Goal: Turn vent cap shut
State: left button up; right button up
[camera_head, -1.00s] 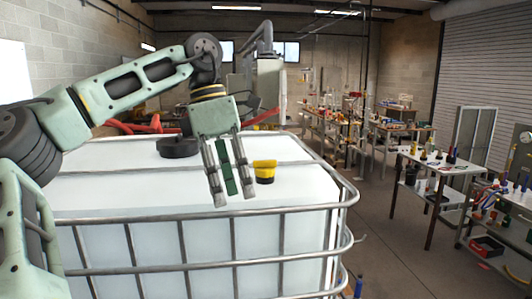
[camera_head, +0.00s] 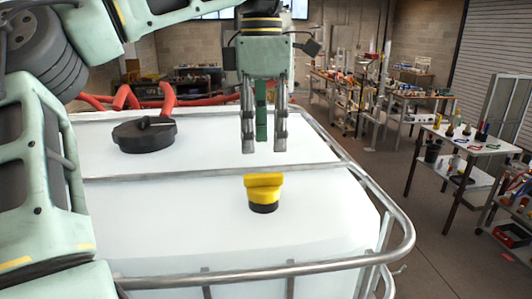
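A yellow vent cap (camera_head: 263,186) with a dark base sits on the top of a white tank (camera_head: 180,228), near its right side. My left gripper (camera_head: 264,146) points straight down above and behind the cap in the picture. Its two grey fingers are apart, with a green part of the gripper between them, and hold nothing. The fingertips are clear of the cap. My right gripper is out of view.
A metal tube frame (camera_head: 300,267) runs around the tank, and one bar crosses its top behind the cap. A large black lid (camera_head: 144,135) is on the tank top at left. Red hoses (camera_head: 130,97) lie behind. Workbenches (camera_head: 470,142) stand at right.

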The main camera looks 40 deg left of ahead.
aim_at(264, 174)
pick_arm(q)
jog(key=shift+s+d, duration=0.15)
jog(key=shift+d, duration=0.15)
jog(key=shift+s+f+p, duration=0.15)
jog(key=shift+f+p, duration=0.2)
jog(key=shift+f, duration=0.6)
notch_tip(264, 174, down, 5)
jog(key=shift+a+f+p, duration=0.1)
jog(key=shift+a+p, duration=0.05)
jog(key=shift+p, duration=0.55)
jog(key=shift+w+f, duration=0.15)
jog(key=shift+w, duration=0.05)
jog(key=shift+s, duration=0.1)
jog(key=shift+c, duration=1.3)
jog(key=c, duration=0.4)
grip_shut()
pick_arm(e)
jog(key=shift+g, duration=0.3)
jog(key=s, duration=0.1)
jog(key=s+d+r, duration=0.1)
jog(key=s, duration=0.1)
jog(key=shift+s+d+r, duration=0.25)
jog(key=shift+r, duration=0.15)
